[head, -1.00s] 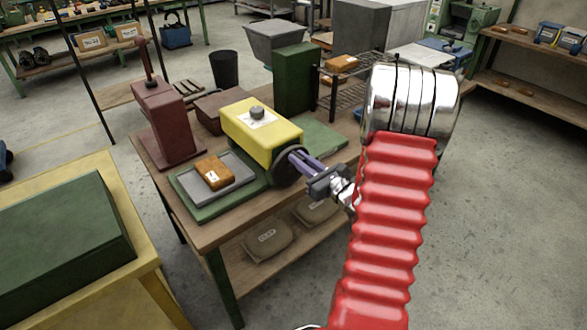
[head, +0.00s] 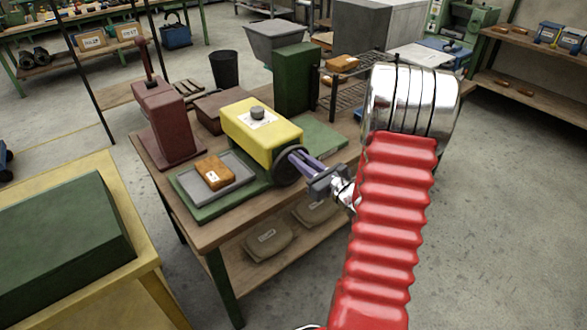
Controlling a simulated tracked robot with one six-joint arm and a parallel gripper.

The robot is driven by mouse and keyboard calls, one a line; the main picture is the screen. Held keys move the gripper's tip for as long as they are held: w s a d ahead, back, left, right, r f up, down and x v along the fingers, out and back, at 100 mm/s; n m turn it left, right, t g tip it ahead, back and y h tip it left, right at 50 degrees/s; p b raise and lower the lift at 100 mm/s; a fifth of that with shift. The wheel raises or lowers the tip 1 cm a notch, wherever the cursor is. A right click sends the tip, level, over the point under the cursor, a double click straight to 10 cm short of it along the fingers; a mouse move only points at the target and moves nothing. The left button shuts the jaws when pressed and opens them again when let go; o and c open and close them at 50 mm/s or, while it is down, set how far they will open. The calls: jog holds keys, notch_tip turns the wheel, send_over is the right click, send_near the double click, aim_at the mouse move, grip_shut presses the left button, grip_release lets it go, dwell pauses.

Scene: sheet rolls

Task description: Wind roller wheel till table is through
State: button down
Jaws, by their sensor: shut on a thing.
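The roller has a yellow housing (head: 265,126) with a dark round wheel (head: 288,171) on its near right side. A flat grey table (head: 238,188) lies on the green base (head: 205,213) to the left of the housing. A brown packet with a white label (head: 213,172) rests on the grey table. Its right part meets the foot of the yellow housing, and I cannot tell how far it reaches under. My gripper (head: 299,158) has purple fingers that are shut at the wheel's rim. The fingers hide part of the wheel, and the exact grip is small in the picture.
A dark red press (head: 165,120) stands at the left of the wooden bench (head: 262,207). A green block (head: 294,78) and a wire rack (head: 345,95) stand behind the roller. A yellow bench with a green box (head: 62,235) is at the left front. Floor at right is clear.

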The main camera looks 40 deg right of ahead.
jog(key=shift+d, duration=0.1)
jog(key=shift+d+f, duration=0.2)
jog(key=shift+d, duration=0.85)
jog(key=shift+d+f, duration=0.5)
jog(key=shift+d, duration=0.25)
jog(key=shift+d+f, duration=0.1)
jog(key=shift+d+f, duration=0.6)
jog(key=shift+f, duration=0.05)
